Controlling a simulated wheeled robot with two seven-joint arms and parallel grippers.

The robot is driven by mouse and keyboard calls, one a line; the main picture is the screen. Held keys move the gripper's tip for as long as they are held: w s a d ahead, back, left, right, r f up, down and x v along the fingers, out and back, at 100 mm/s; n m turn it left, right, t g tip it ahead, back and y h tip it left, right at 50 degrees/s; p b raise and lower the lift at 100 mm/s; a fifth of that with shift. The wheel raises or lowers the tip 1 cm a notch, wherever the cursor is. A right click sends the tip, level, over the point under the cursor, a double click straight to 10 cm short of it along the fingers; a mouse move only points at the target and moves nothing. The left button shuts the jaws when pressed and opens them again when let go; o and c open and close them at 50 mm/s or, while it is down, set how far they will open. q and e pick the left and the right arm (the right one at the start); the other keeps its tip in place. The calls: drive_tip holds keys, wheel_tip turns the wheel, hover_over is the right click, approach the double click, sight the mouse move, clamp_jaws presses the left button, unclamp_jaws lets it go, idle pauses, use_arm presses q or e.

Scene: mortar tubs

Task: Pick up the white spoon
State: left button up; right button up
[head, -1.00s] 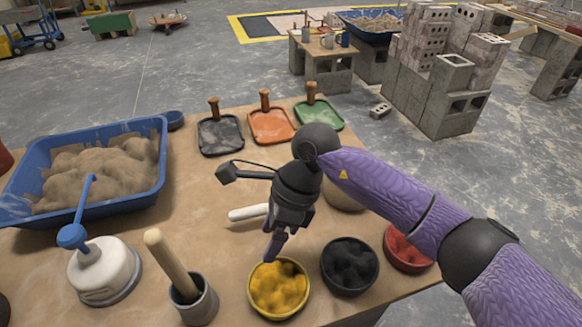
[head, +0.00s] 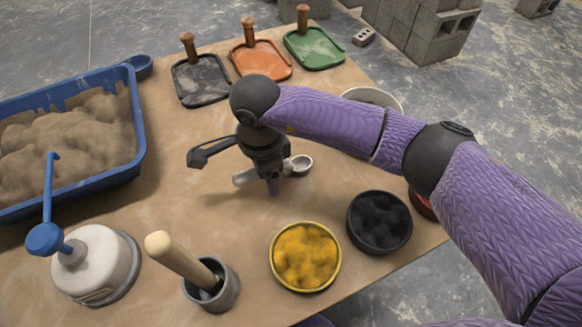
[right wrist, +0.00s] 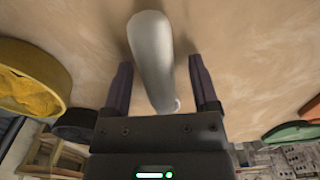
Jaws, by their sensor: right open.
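The white spoon (head: 244,178) lies on the table, partly hidden behind my right gripper in the head view. Its pale bowl (head: 301,165) shows to the right of the gripper. My right gripper (head: 273,188) points down over the spoon's middle. In the right wrist view the spoon's white handle (right wrist: 152,50) runs between the two open fingers (right wrist: 160,85), with a gap on each side. The fingers are not closed on it. My left gripper is out of view.
Yellow (head: 306,258) and black (head: 380,222) powder bowls stand at front right. A grey mortar with pestle (head: 211,285) and a white-and-blue device (head: 95,266) stand at front left. A blue sand tub (head: 140,115) is at left. Trowel boards (head: 260,62) lie behind.

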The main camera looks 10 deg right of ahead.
clamp_jaws()
idle(1.4)
